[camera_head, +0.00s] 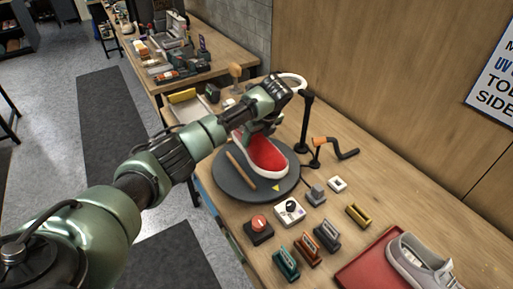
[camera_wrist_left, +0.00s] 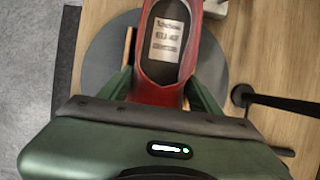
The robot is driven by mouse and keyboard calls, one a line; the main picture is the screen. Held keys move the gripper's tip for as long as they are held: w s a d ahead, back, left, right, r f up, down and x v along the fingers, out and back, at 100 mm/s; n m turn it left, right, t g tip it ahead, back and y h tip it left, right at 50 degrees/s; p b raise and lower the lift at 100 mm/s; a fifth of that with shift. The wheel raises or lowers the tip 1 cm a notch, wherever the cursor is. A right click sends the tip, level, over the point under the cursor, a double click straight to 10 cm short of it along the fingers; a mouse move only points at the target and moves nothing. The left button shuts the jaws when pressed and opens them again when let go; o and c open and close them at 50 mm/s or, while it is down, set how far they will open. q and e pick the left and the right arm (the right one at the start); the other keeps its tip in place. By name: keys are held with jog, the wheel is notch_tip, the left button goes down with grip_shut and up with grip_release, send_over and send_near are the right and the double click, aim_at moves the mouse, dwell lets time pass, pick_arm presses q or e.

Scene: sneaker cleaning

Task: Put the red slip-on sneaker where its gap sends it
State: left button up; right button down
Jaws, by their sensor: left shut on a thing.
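The red slip-on sneaker (camera_head: 268,156) with a white sole rim sits over the round dark turntable (camera_head: 228,182) in the head view. My left gripper (camera_head: 257,128) is above its far end and shut on it. In the left wrist view, the green fingers of my left gripper (camera_wrist_left: 163,88) are on both sides of the red sneaker (camera_wrist_left: 197,62). A label (camera_wrist_left: 168,36) shows inside the shoe. A tan stick (camera_head: 241,170) lies on the turntable beside the sneaker. I cannot tell whether the sole touches the turntable. My right gripper is not in view.
A black post (camera_head: 305,122) with a white curved top and an orange-handled crank (camera_head: 336,147) stand right of the turntable. A grey sneaker (camera_head: 418,262) rests on a red tray (camera_head: 362,271) at lower right.

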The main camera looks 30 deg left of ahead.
pick_arm(q)
jog(key=shift+s+f, duration=0.1)
jog(key=shift+f, duration=0.6)
notch_tip(320, 180, down, 4)
jog(key=shift+f+p, duration=0.2)
jog(key=shift+p, duration=0.2)
jog(key=o, duration=1.7)
jog(key=shift+o, duration=0.2)
jog(key=shift+r, duration=0.1)
jog(key=b+v, duration=0.1)
jog(key=v, duration=1.1)
jog(key=shift+d+b, duration=0.1)
jog(key=shift+b, duration=0.25)
